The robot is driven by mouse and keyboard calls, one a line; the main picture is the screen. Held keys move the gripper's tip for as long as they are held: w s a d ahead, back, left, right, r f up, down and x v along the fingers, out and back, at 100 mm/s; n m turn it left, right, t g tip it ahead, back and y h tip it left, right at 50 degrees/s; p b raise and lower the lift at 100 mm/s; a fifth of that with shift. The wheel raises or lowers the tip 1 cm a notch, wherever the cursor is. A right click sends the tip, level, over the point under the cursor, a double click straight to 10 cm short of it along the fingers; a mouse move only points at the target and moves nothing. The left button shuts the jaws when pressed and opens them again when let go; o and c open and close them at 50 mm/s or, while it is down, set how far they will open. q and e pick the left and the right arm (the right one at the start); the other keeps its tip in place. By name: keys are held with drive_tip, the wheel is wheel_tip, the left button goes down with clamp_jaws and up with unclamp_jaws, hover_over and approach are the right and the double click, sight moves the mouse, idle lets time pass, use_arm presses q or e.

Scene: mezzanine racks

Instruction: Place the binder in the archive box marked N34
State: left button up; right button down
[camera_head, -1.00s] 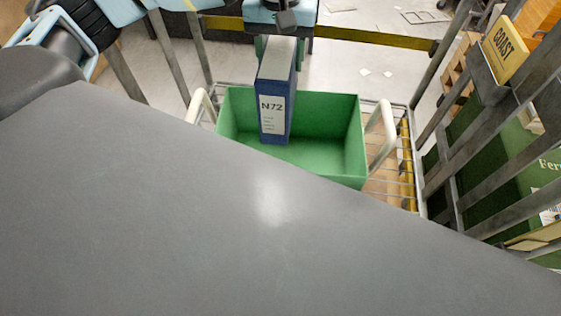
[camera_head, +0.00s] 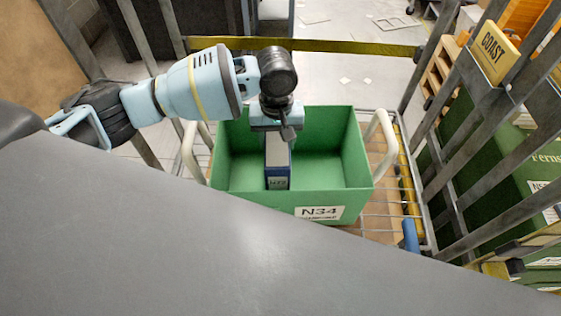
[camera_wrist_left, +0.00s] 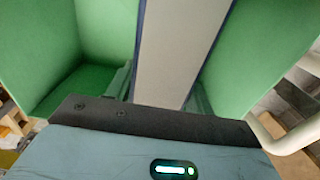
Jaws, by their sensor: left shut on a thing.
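The binder (camera_head: 277,165) is blue with a pale grey face and a white label; it stands roughly upright inside the green archive box (camera_head: 335,135). The box carries a white label reading N34 on its front wall. My left gripper (camera_head: 278,130) is above the binder, shut on its upper part. In the left wrist view the binder (camera_wrist_left: 177,50) runs between the fingers, with green box walls (camera_wrist_left: 255,55) on both sides. Whether the binder's foot touches the box floor cannot be told. My right gripper is not in view.
The box sits on a wire-shelf cart (camera_head: 385,205) with pale handles at its sides. Metal rails with a yellow COAST sign (camera_head: 497,52) stand at the right, with green boxes behind. A yellow bar (camera_head: 340,46) crosses behind the cart.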

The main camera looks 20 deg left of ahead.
use_arm(q)
drive_tip(key=shift+f+b, duration=0.3)
drive_tip(key=shift+f, duration=2.8)
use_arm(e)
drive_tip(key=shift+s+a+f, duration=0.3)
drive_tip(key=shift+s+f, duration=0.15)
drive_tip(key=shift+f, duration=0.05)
use_arm(q)
drive_tip(key=shift+f, duration=0.15)
drive_tip(key=o, duration=1.6)
wheel_tip(320, 180, up, 12)
drive_tip(key=shift+r+p, duration=0.1)
drive_tip(key=shift+p, duration=0.6)
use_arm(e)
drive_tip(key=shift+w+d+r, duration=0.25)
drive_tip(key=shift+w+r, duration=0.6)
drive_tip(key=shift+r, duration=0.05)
